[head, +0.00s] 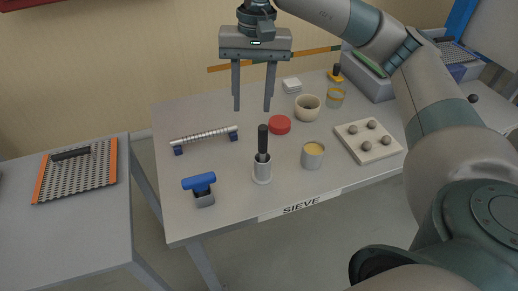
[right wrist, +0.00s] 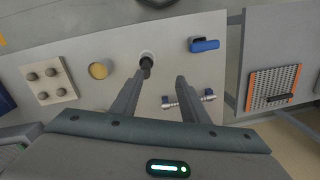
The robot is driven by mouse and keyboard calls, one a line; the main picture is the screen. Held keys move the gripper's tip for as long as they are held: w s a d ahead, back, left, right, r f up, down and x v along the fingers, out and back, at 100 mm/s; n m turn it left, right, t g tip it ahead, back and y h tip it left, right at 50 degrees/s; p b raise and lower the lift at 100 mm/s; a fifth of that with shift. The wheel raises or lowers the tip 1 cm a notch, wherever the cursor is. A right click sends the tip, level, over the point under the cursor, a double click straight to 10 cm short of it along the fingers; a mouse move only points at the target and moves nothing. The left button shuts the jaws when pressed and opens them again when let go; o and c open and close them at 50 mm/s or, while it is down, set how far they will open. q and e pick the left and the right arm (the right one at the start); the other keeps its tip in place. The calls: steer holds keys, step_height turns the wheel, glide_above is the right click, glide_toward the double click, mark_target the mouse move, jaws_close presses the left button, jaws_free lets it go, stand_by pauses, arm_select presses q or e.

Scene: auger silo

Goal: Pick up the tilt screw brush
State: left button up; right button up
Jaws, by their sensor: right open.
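A black upright handle (head: 263,140) stands in a pale cup (head: 262,172) near the middle of the table; it looks like the brush, its lower part hidden in the cup. In the right wrist view the handle (right wrist: 146,64) shows just beyond one fingertip. My right gripper (head: 252,108) is open and empty, pointing down above the rear of the table, behind the cup in the head view. It also shows in the right wrist view (right wrist: 160,75). A ribbed silver screw (head: 204,135) lies across two dark blue supports at the left. My left gripper is not in view.
A blue-handled tool (head: 199,183) on a grey block, a yellow-filled cup (head: 312,155), a red disc (head: 279,124), a cream bowl (head: 307,108) and a knobbed board (head: 368,140) surround the cup. A side table holds an orange-edged perforated tray (head: 40,184).

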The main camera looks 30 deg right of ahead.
mark_target(261, 127)
steer(key=shift+w+d+r+h, duration=0.1)
steer(key=shift+d+r+h, duration=0.15)
steer(key=shift+d, duration=0.35)
steer(key=shift+w+d+r+h, duration=0.1)
steer(key=shift+d+r+h, duration=0.15)
steer(key=shift+d, duration=0.35)
steer(key=shift+f, duration=0.1)
steer(key=shift+f, duration=0.9)
steer(key=shift+f+p, duration=1.35)
steer(key=shift+f, duration=3.8)
